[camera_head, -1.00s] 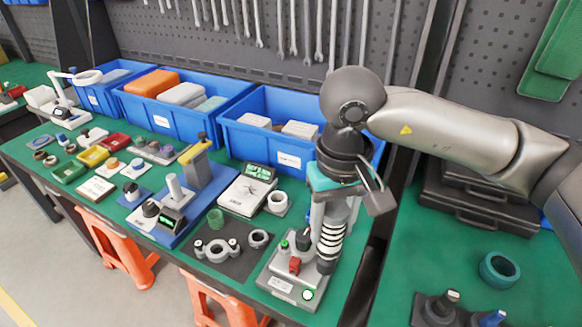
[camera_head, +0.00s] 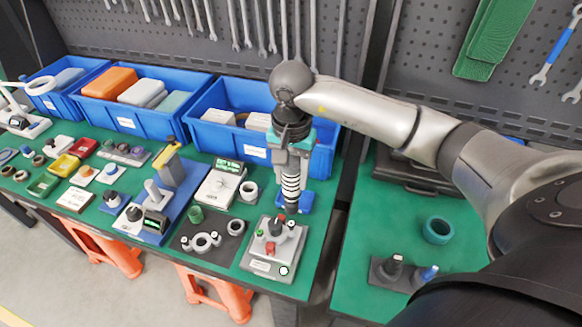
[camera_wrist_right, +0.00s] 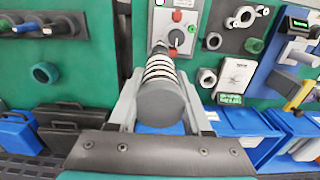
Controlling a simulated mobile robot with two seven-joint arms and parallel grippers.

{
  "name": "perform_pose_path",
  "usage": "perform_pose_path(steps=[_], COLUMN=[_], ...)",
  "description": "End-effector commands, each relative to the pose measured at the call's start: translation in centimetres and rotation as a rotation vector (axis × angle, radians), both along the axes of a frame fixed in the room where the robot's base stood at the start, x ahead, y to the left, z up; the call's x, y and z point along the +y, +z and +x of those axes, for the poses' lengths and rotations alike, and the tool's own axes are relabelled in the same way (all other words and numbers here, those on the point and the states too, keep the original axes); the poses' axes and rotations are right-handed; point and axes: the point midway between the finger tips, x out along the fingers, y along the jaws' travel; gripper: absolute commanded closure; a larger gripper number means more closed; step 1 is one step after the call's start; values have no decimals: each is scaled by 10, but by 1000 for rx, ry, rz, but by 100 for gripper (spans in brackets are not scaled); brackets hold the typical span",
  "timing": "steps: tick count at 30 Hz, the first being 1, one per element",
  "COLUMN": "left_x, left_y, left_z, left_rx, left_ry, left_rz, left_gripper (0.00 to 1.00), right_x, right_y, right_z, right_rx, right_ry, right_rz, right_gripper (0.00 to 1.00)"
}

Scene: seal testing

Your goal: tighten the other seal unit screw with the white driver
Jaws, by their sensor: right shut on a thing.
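The seal unit (camera_head: 257,267) is a grey box at the near edge of the green bench, with a black knob, a red block and small buttons on top. It also shows at the top of the wrist view (camera_wrist_right: 190,48). My right gripper (camera_head: 291,172) is shut on the white driver (camera_head: 291,190), a cylinder with white and dark bands. In the wrist view its grey end (camera_wrist_right: 160,104) faces the camera, between the fingers. The driver points down at the unit's back right part. I cannot tell whether its tip touches a screw. My left gripper is not in view.
A dark holder (camera_head: 380,277) with a black and a blue driver stands on the right bench, near a teal ring (camera_head: 437,230). Blue bins (camera_head: 216,135) line the back. A dark plate with grey rings (camera_head: 186,238) lies left of the unit. A gap separates the benches.

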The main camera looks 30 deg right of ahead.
Motion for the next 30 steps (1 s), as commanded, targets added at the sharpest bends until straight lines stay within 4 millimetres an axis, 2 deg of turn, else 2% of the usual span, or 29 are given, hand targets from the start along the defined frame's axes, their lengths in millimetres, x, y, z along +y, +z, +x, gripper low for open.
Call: perform_pose_path(steps=[17, 30], left_x=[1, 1], left_y=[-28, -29], left_z=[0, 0], left_rx=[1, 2], left_ry=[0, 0], left_rz=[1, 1], left_gripper=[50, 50], right_x=[1, 0], right_y=[-45, -48], right_z=[0, 1], right_rx=[-2, -3], right_ry=[2, 3], right_rz=[1, 1], right_gripper=[100, 100])
